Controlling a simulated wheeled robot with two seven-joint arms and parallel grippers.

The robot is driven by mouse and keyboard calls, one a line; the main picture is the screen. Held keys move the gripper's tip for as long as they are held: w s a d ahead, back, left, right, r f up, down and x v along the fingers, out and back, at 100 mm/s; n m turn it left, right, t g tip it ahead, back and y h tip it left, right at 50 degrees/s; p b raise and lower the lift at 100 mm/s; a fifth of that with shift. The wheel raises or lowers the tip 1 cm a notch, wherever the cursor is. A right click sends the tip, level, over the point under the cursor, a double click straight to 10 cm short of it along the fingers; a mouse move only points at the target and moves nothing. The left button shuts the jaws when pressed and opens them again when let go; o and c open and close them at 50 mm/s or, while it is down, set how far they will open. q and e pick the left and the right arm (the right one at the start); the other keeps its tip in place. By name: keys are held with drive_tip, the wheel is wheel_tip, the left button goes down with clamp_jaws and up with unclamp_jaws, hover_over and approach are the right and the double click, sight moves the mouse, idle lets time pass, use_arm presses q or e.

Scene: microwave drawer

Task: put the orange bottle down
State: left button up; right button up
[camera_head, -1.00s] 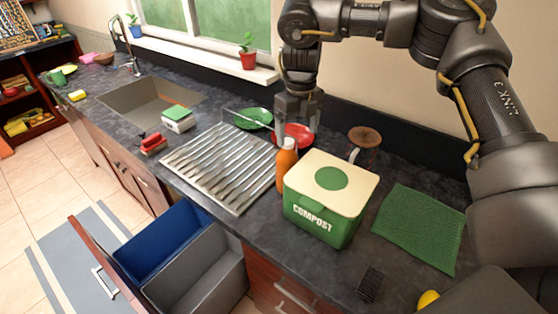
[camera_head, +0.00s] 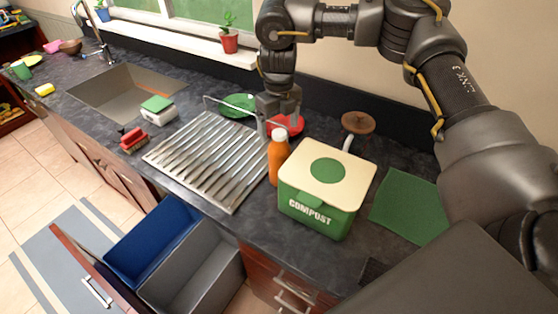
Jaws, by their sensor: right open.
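The orange bottle (camera_head: 278,160) with a white cap stands upright on the dark counter (camera_head: 255,226), between the metal drying rack and the compost bin. My right gripper (camera_head: 280,124) is open and points down, just above and behind the bottle's cap in the picture. Its fingers are not closed on the bottle; whether they touch it I cannot tell. My left gripper does not show.
The green compost bin (camera_head: 318,197) stands close right of the bottle. The drying rack (camera_head: 205,160) is on its left. A red plate (camera_head: 291,122) and a green plate (camera_head: 238,104) lie behind. An open drawer with a blue bin (camera_head: 150,245) juts out in front.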

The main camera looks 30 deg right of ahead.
sight(279, 142)
drive_tip(key=shift+s+a, duration=0.1)
drive_tip(key=shift+s, duration=0.1)
drive_tip(key=f+p, duration=0.1)
drive_tip(key=f, duration=0.1)
drive_tip(key=f+p, duration=0.1)
drive_tip(key=f, duration=0.1)
drive_tip(key=shift+s+f+p, duration=0.1)
drive_tip(key=shift+s+p, duration=0.2)
drive_tip(key=shift+s, duration=0.05)
drive_tip(key=shift+f, duration=0.4)
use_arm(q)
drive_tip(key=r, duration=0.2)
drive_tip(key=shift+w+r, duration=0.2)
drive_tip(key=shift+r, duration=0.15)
use_arm(e)
drive_tip(key=shift+a, duration=0.1)
drive_tip(key=shift+c, duration=0.2)
drive_tip(key=c, duration=1.4)
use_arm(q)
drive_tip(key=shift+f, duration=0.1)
use_arm(e)
drive_tip(key=shift+r, duration=0.1)
